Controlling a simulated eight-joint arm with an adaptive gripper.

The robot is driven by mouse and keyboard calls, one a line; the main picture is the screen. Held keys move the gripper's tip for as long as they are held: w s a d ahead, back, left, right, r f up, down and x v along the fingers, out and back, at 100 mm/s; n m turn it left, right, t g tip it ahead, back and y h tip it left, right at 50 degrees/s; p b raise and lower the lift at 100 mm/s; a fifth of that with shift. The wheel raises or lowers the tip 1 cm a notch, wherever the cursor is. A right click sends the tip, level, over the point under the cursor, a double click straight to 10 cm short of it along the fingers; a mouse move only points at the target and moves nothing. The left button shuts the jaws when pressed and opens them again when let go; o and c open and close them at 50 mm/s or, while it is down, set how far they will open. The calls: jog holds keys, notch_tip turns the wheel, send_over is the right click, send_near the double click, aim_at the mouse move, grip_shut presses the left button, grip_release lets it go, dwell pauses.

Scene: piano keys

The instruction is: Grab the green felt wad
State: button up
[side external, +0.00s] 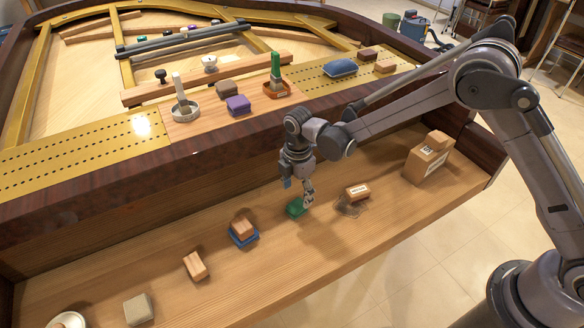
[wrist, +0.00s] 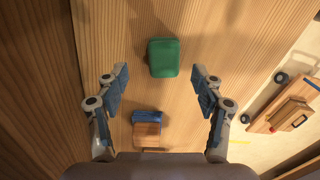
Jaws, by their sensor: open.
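The green felt wad (side external: 295,207) lies on the light wooden shelf (side external: 120,255) along the front of the piano. In the side view it is just below and left of my gripper (side external: 306,192), which partly overlaps it. In the wrist view the green wad (wrist: 163,58) lies between the lines of the two fingers and a little beyond their tips. My gripper (wrist: 161,85) is open, with its fingers wide apart and nothing between them. I cannot tell the exact height of the fingertips above the shelf.
A wooden block on a blue pad (side external: 243,231) sits left of the wad. A small labelled block (side external: 357,191) lies to the right, and a larger wooden box (side external: 427,158) farther right. A dark raised rail (side external: 200,155) runs behind the shelf.

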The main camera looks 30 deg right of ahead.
aim_at(297, 205)
jog(key=shift+s+a+f, duration=0.1)
jog(key=shift+s+f, duration=0.1)
jog(key=shift+f, duration=1.1)
jog(key=shift+s+a+f, duration=0.1)
jog(key=shift+s+f, duration=0.05)
jog(key=shift+f, duration=1.15)
jog(key=c, duration=0.9)
